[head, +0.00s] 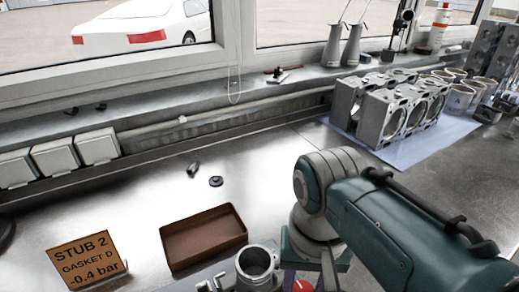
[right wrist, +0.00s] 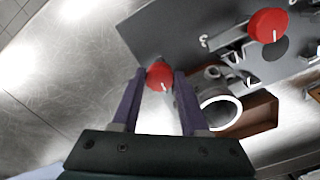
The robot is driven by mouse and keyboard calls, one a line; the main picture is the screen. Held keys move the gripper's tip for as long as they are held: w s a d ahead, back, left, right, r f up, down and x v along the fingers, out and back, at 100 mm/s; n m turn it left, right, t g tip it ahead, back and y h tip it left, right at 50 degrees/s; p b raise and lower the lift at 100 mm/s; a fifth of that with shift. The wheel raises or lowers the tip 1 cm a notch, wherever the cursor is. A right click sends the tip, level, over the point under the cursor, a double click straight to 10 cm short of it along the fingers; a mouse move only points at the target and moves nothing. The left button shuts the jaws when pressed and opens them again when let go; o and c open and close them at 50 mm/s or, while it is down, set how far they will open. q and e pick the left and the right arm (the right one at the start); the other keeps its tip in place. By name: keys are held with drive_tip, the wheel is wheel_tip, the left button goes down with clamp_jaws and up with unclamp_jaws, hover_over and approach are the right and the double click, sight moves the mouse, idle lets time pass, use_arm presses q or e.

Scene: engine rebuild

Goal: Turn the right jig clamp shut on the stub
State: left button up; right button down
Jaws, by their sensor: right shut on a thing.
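In the right wrist view my right gripper (right wrist: 159,74) is shut on a red round knob (right wrist: 160,76) of the right jig clamp, one purple finger on each side. A short white mark shows on the knob. The stub (right wrist: 220,110), a grey metal tube with an open round mouth, sits on the grey jig plate (right wrist: 170,30) beside the knob. In the head view the stub (head: 257,262) stands upright at the bottom edge, and a bit of the red knob (head: 302,286) shows beside my right arm. My left gripper is in neither view.
A second red knob (right wrist: 268,25) is on the plate's other side. A brown tray (head: 204,237) and a "STUB 2, GASKET D, -0.4 bar" sign (head: 87,262) are to the stub's left. Small dark parts (head: 216,181) lie behind. Engine blocks (head: 390,105) stand back right.

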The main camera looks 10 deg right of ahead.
drive_tip(key=shift+n, duration=0.3)
drive_tip(key=n+p, duration=0.1)
drive_tip(key=n, duration=0.2)
drive_tip(key=shift+d+p, duration=0.1)
drive_tip(key=shift+p, duration=0.3)
drive_tip(key=n+p, duration=0.1)
drive_tip(key=n, duration=0.8)
drive_tip(key=shift+d+n, duration=0.1)
drive_tip(key=shift+n, duration=0.2)
drive_tip(key=n, duration=0.4)
drive_tip(key=shift+w+n, duration=0.1)
drive_tip(key=shift+n, duration=0.2)
drive_tip(key=shift+c, duration=2.1)
unclamp_jaws()
